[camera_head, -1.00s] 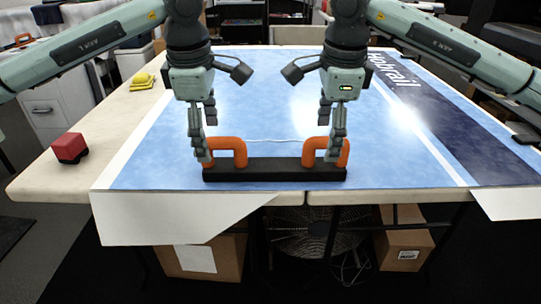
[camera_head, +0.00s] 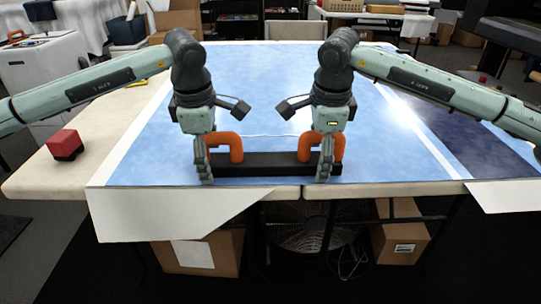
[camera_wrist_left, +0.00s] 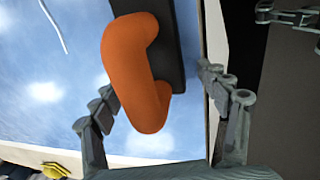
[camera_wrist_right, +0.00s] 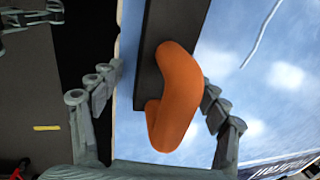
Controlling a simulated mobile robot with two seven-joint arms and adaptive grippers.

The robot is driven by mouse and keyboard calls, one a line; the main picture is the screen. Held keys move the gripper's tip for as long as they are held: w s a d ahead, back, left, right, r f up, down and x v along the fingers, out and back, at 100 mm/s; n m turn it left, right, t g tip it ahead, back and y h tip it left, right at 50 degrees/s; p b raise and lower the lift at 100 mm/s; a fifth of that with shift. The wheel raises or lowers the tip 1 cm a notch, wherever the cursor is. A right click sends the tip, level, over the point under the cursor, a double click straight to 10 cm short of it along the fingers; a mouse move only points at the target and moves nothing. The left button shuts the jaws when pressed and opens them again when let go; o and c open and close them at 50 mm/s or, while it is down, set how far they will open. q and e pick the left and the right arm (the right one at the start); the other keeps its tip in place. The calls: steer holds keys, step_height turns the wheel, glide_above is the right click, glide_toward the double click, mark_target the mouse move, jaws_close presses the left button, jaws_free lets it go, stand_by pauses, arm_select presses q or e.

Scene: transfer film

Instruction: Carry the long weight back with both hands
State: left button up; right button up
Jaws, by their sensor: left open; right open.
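The long weight is a black bar (camera_head: 270,164) with two orange handles, lying on the blue mat near the table's front edge. My left gripper (camera_head: 204,172) is at the left handle (camera_head: 226,146). In the left wrist view that handle (camera_wrist_left: 137,75) stands between its spread fingers (camera_wrist_left: 160,98). My right gripper (camera_head: 325,168) is at the right handle (camera_head: 307,145). In the right wrist view that handle (camera_wrist_right: 178,95) lies between its spread fingers (camera_wrist_right: 160,98). Both grippers are open, and neither is closed on a handle.
A red block (camera_head: 66,145) sits on the pale table (camera_head: 35,178) at the left. The blue mat (camera_head: 265,90) is clear behind the bar. A white sheet (camera_head: 170,212) hangs over the front edge. A cardboard box (camera_head: 205,255) and a fan (camera_head: 300,230) are under the table.

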arm_select(q)
jaws_close()
arm_select(e)
jaws_close()
arm_select(q)
steer(key=shift+w+r, duration=0.1)
steer(key=shift+r, duration=0.25)
arm_select(e)
steer(key=shift+w+r, duration=0.1)
steer(key=shift+r, duration=0.25)
